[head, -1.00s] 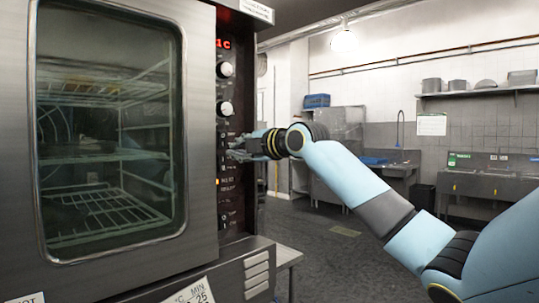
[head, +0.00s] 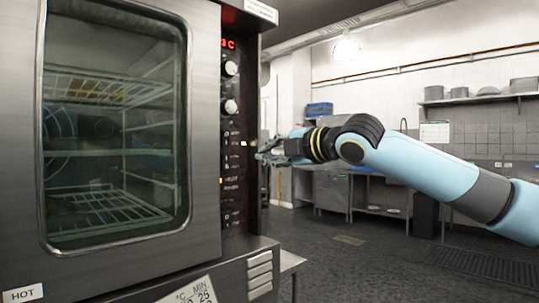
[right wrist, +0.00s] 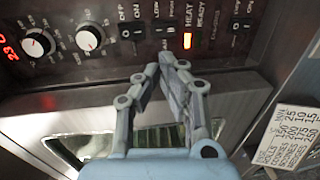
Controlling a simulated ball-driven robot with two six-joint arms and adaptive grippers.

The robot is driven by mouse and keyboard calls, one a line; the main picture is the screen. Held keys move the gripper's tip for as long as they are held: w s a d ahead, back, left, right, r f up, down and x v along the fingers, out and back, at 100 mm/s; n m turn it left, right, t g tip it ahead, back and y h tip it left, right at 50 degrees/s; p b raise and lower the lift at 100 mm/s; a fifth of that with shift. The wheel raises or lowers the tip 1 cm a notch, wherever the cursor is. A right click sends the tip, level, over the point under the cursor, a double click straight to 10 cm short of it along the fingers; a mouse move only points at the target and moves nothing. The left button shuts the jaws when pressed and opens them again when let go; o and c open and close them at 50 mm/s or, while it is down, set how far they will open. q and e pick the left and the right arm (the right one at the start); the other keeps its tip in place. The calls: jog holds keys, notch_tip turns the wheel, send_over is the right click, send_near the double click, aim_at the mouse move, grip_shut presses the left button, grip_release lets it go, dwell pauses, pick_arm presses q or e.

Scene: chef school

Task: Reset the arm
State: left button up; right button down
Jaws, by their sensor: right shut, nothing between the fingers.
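My right arm reaches in from the right in the head view. Its right gripper (head: 266,153) points left toward the oven's control panel (head: 232,120) and appears a little apart from it. In the right wrist view the right gripper (right wrist: 161,62) has its fingertips together with nothing between them. The panel (right wrist: 110,40) there shows two knobs, several switches and a lit orange lamp. The oven (head: 205,230) stands at the left with its glass door closed and wire racks inside. My left gripper is out of view.
A label card (right wrist: 291,137) is fixed near the panel. At the back are sinks, a blue crate (head: 319,109) and a wall shelf (head: 480,99) with pots. The dark floor (head: 350,265) right of the oven is clear.

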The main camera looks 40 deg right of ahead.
jog(key=shift+f, duration=0.15)
